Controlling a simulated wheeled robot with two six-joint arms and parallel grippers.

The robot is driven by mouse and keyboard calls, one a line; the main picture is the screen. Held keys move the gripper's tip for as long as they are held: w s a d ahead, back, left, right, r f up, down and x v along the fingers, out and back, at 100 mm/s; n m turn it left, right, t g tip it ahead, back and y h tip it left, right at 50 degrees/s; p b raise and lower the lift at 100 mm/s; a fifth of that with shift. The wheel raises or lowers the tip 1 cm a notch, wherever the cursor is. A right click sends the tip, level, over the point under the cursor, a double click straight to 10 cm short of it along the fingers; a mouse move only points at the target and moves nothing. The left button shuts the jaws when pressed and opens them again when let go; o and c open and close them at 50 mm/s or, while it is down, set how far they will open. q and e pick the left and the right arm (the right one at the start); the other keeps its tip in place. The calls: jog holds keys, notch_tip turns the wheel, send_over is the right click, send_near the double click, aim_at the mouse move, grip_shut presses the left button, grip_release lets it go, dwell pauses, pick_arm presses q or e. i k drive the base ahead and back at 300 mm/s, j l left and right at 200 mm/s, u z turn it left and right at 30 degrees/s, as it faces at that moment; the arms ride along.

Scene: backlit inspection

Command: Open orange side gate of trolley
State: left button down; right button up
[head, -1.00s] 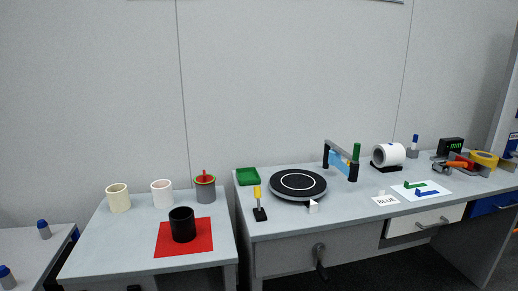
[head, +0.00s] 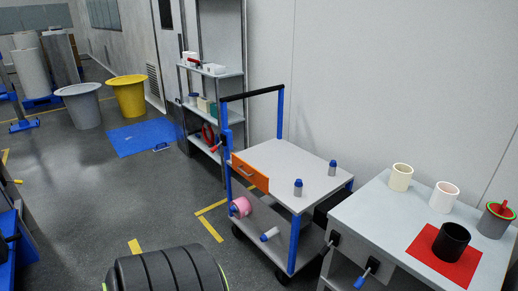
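The trolley (head: 262,158) stands left of the table with the cups, with blue posts, a grey top and a lower shelf. Its orange side gate (head: 250,172) is upright along the left end of the top and looks closed. A small handle shows on the gate's outer face. A black push bar (head: 253,93) spans the taller posts at the back left. Two small blue-capped grey items stand on the top. Neither of my grippers is in view.
A grey table (head: 375,210) adjoins the trolley on the right, with cups and a red mat. A dark ribbed cylinder (head: 165,272) is at the bottom edge. A shelf rack (head: 214,75) stands behind. Grey floor (head: 160,205) left of the trolley is mostly clear.

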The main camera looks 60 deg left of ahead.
aim_at(257, 179)
jog(key=u, duration=2.1)
jog(key=i+j+z, duration=0.1)
jog(key=z, duration=0.35)
jog(key=i+j+z, duration=0.1)
jog(key=z, duration=0.4)
jog(key=i+j+z, duration=0.25)
jog(key=j, duration=0.5)
jog(key=i+j+z, duration=0.1)
jog(key=j+z, duration=0.15)
jog(key=j, duration=0.5)
jog(key=j+z, duration=0.25)
jog(key=j, duration=0.55)
jog(key=i, duration=0.05)
